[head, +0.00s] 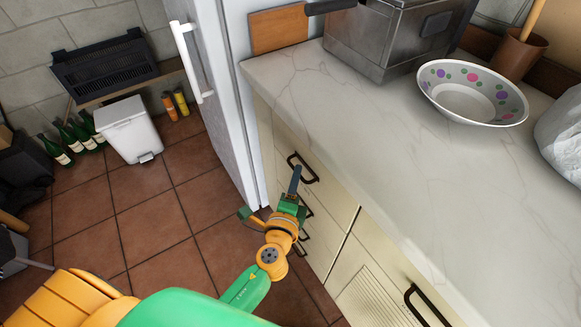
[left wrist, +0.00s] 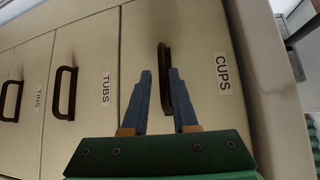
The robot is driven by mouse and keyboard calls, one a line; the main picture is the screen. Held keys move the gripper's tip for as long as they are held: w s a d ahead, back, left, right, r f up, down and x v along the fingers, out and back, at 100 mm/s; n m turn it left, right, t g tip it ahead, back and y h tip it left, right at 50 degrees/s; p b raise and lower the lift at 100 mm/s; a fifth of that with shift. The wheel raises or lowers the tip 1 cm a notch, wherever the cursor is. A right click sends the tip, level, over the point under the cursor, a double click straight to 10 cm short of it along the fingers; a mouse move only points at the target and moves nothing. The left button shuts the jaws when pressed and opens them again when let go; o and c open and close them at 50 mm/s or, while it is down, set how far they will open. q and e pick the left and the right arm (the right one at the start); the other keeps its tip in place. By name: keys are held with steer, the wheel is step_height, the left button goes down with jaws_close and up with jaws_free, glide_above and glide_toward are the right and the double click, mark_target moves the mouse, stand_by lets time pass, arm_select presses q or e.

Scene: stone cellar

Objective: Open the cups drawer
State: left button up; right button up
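The cups drawer (left wrist: 215,45) is the top drawer under the counter, with a cream front and a "CUPS" label (left wrist: 223,72) in the left wrist view. It looks shut. Its dark bar handle (left wrist: 164,58) also shows in the head view (head: 303,165). My left gripper (left wrist: 161,76) is open, its two blue fingers pointing at the drawer front with the handle between them in the left wrist view. The handle seems nearer the right finger; I cannot tell whether they touch. In the head view the left gripper (head: 295,180) is at the handle. My right gripper is not in view.
The tubs drawer (left wrist: 85,50) and tins drawer (left wrist: 30,75) lie below, both shut. The marble counter (head: 350,130) overhangs them and carries a spotted bowl (head: 470,95) and a metal appliance (head: 385,40). A white fridge (head: 215,90) stands beside the drawers. Tiled floor is open to the left.

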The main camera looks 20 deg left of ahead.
arm_select(q)
steer(key=shift+x, duration=1.05)
steer(key=shift+w+r, duration=0.1)
steer(key=shift+a+r, duration=0.15)
steer(key=shift+r, duration=0.05)
steer(key=shift+f, duration=0.15)
steer(key=shift+c, duration=0.9)
jaws_close()
